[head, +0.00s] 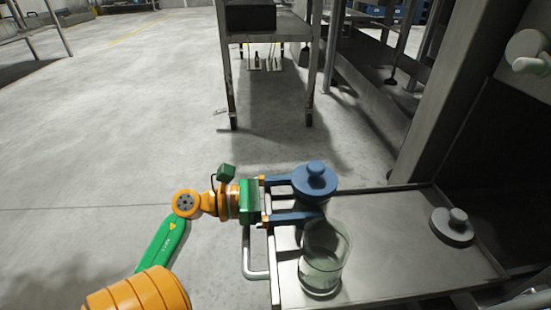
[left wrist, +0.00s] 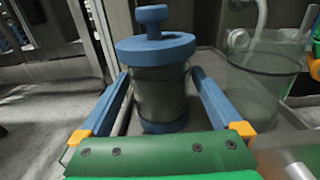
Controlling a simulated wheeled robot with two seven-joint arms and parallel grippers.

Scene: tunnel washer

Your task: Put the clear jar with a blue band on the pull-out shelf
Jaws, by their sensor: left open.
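A lidded jar (head: 316,182) with a blue knobbed lid stands at the left back edge of the metal pull-out shelf (head: 400,250). In the left wrist view the jar (left wrist: 160,95) looks upright, with a see-through greyish body and a dark blue part low down; I cannot tell clearly whether that is a band. My left gripper (head: 308,200) is open, its blue fingers on either side of the jar. In the left wrist view the left gripper (left wrist: 160,88) shows a finger at each side of the jar's body.
An open clear beaker (head: 323,262) stands on the shelf just in front of the jar and the lower finger. A grey knobbed lid or lidded pot (head: 453,226) sits at the shelf's right. The shelf's middle is bare. A metal post (head: 455,90) rises behind.

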